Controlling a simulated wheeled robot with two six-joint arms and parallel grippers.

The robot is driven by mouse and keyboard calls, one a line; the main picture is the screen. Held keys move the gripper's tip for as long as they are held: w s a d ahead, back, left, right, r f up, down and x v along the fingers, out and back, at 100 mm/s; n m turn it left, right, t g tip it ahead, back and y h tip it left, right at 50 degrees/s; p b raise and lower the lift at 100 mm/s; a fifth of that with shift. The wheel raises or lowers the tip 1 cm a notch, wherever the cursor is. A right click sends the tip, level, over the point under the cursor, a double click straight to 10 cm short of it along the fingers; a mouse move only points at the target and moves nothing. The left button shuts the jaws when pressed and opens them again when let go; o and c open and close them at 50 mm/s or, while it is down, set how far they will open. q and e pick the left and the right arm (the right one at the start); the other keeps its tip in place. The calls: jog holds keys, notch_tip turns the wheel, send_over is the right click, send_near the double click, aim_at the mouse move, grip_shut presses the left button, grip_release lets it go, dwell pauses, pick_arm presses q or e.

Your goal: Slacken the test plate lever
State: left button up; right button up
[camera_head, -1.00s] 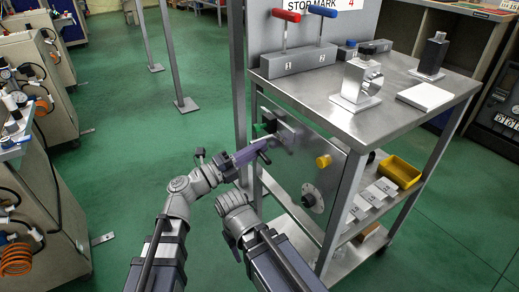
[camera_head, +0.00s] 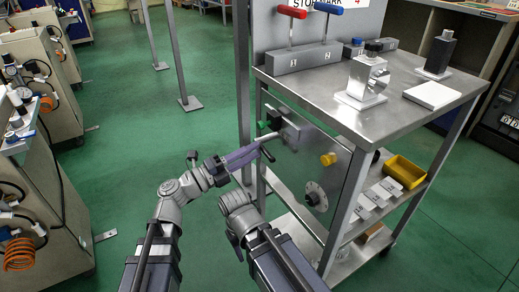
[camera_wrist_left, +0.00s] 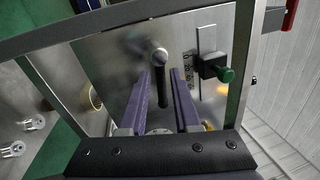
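The test plate (camera_head: 335,180) is an upright metal sheet on the near side of the steel cart. My left gripper (camera_head: 264,148) has purple fingers and is at the plate. In the left wrist view its fingers (camera_wrist_left: 162,75) are apart, with the lever between them and gaps on both sides. My right gripper (camera_head: 237,200) is low, in front of the cart; its fingers are not clear.
A green knob (camera_wrist_left: 226,75) on a dark block is right of the lever in the wrist view. The cart top (camera_head: 370,125) carries several fixtures. A yellow bin (camera_head: 405,171) is on the shelf.

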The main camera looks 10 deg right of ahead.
pick_arm(q)
jog(key=shift+b+v, duration=0.3)
jog(key=shift+v, duration=1.9)
